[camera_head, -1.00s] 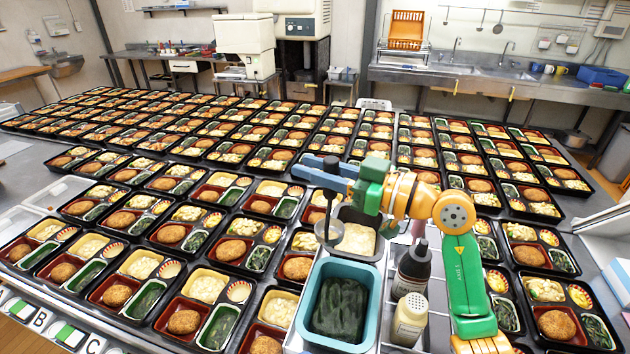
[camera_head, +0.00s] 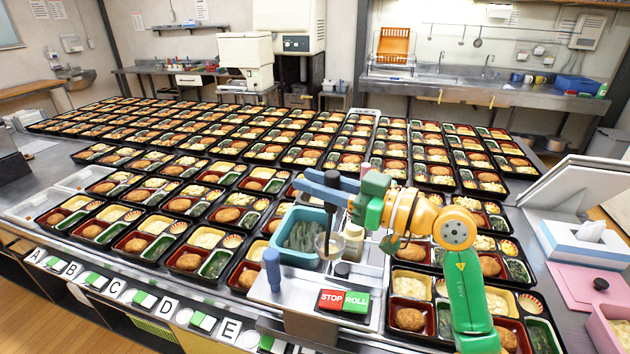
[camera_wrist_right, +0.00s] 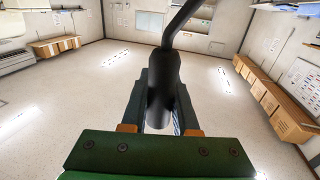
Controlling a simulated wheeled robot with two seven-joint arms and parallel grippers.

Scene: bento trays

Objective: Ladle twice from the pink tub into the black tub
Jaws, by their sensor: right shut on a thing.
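My right gripper (camera_head: 325,190) is shut on the dark handle of a ladle; the right wrist view shows this handle (camera_wrist_right: 163,85) between the fingers. The ladle's bowl (camera_head: 328,246) hangs below the gripper, in front of the teal tub's right side. I cannot tell what is in the bowl. A pink tub (camera_head: 606,326) is partly in view at the lower right edge, well to the right of the ladle; most of it is cut off. I cannot make out a black tub. My left gripper is not in view.
A teal tub (camera_head: 268,243) of greens stands behind a console with STOP and ROLL buttons (camera_head: 343,300). Many filled bento trays cover the table.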

